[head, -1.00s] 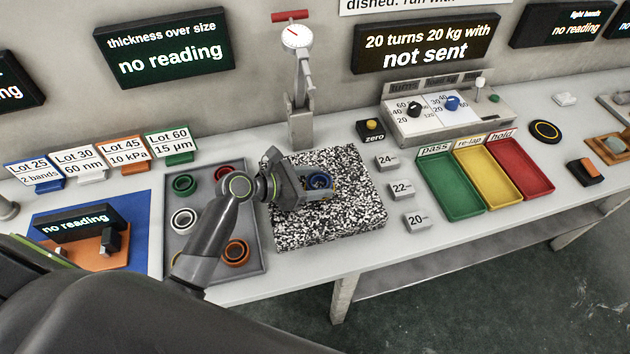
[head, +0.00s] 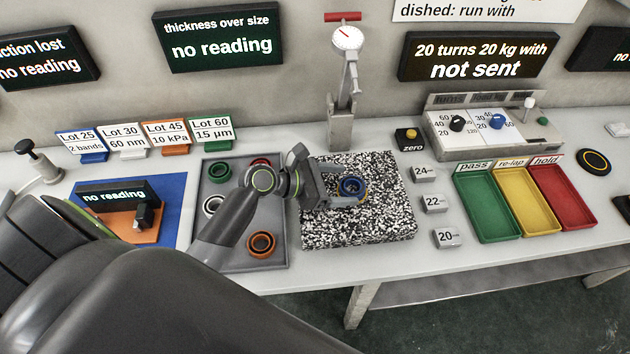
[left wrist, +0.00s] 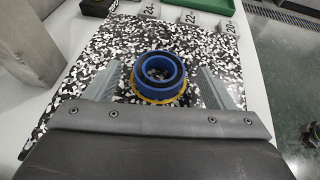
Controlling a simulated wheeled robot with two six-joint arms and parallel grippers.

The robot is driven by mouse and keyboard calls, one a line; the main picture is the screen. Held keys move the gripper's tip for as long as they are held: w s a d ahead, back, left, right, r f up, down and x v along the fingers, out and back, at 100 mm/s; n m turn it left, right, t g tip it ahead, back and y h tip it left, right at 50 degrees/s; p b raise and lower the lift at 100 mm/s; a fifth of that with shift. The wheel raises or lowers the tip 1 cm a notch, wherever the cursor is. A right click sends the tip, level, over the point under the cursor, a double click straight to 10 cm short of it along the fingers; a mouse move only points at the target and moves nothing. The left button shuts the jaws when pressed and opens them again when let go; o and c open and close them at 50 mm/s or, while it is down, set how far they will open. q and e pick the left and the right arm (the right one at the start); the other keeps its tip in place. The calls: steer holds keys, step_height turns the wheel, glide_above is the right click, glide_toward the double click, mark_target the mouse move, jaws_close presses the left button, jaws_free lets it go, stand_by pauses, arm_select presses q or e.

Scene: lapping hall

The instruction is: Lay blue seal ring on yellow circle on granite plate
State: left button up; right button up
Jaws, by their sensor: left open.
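The blue seal ring (head: 352,186) lies on the speckled granite plate (head: 390,224). In the left wrist view the blue seal ring (left wrist: 158,68) sits on the yellow circle (left wrist: 150,98), whose edge shows around the ring's near side. My left gripper (head: 358,190) is open, with one finger on each side of the ring and gaps between fingers and ring. It also shows in the left wrist view (left wrist: 160,88). My right gripper is not in view.
A dial gauge on a stand (head: 341,110) rises behind the plate. A grey tray (head: 278,205) with several rings lies left of it. Weight blocks (head: 433,203) stand to the right, then green (head: 487,206), yellow and red trays.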

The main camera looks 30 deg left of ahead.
arm_select(q)
steer(key=v, duration=0.9)
steer(key=shift+s+a+r, duration=0.1)
steer(key=shift+s+a, duration=0.15)
